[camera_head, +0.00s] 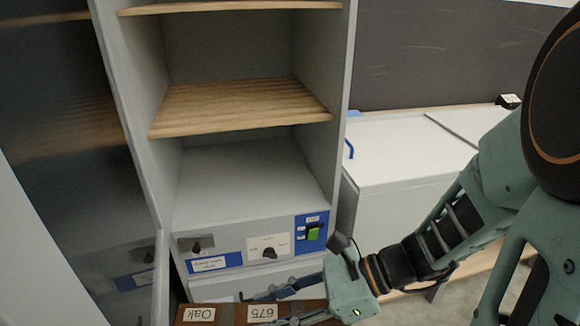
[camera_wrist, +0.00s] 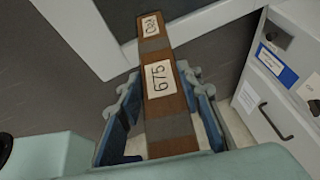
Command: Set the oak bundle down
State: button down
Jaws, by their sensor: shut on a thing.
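The oak bundle (camera_head: 229,313) is a long brown wooden piece with white labels reading "Oak" and "675". It lies at the bottom edge of the head view, partly cut off. In the wrist view the oak bundle (camera_wrist: 165,106) runs away from the camera, with grey bands across it. My gripper (camera_head: 285,302) is shut on the bundle, its fingers on both sides; it also shows in the wrist view (camera_wrist: 165,100). The bundle is held in front of the cabinet's lower part, above the floor. Its near end is hidden by my gripper.
A tall grey cabinet (camera_head: 345,60) stands open with wooden shelves (camera_head: 240,105) and an empty grey bottom compartment (camera_head: 245,180). Below is a control panel (camera_head: 268,248) with a green switch. The dark cabinet door (camera_head: 70,170) is at left. A white chest (camera_head: 405,150) stands at right.

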jog(key=shift+r, duration=0.15)
jog(key=w+d+r+m+t+h+p, duration=0.1)
jog(key=w+d+r+m+t+p, duration=0.25)
jog(key=w+r, duration=0.2)
jog(key=w+d+r+m+t+h+p, duration=0.25)
jog(key=w+r+p, duration=0.2)
jog(key=w, duration=0.25)
jog(key=w+d+r+m+t+h+p, duration=0.1)
jog(key=w+d+r+m+t+p, duration=0.25)
jog(key=w, duration=0.35)
jog(key=w+d+r+m+t+h+p, duration=0.2)
jog(key=w+d+r+m+h+p, duration=0.2)
jog(key=d, duration=0.3)
jog(key=shift+w+r+m+p, duration=0.2)
jog(key=shift+r+m+p, duration=0.2)
jog(key=shift+r+m, duration=0.4)
jog(key=shift+d+t, duration=0.1)
jog(key=shift+t, duration=0.15)
